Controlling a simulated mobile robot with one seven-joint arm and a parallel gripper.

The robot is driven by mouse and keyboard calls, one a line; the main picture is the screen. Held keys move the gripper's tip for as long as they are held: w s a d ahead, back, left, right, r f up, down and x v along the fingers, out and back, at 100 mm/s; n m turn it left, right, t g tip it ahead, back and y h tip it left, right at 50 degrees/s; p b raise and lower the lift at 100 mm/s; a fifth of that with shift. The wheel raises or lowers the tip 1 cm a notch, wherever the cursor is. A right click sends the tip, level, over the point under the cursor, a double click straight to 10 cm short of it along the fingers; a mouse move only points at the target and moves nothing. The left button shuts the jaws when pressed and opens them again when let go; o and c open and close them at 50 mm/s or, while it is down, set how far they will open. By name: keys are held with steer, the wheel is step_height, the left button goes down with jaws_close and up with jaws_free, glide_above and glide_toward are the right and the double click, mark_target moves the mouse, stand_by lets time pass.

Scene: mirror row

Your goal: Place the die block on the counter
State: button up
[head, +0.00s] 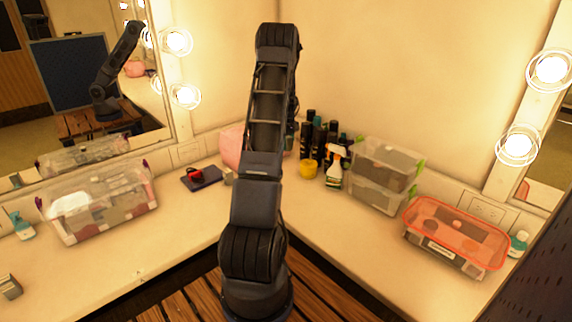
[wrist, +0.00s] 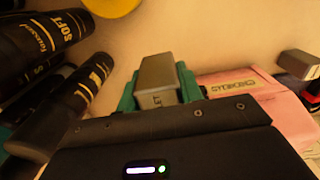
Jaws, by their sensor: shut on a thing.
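My gripper (wrist: 158,90) shows in the wrist view with green fingers on both sides of a grey block. It is shut on this block, which I take to be the die block (wrist: 158,76). The block has dark lettering on its near face. The counter (wrist: 205,30) lies beyond it; I cannot tell whether the block touches it. In the head view the counter (head: 340,235) runs along both walls, and my own arm hides the gripper and the held block.
Dark bottles (wrist: 45,45) stand close left of the gripper. A pink box (wrist: 245,95) is close right, with another grey block (wrist: 296,64) beyond. In the head view, a spray bottle (head: 334,168), clear bins (head: 383,172) and an orange-lidded bin (head: 455,235) stand right.

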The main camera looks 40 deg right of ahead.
step_height(320, 180, down, 12)
steer(key=shift+r, duration=0.15)
stand_by(0.4)
steer(key=o, duration=1.1)
step_height(320, 180, up, 12)
steer(key=shift+r, duration=0.1)
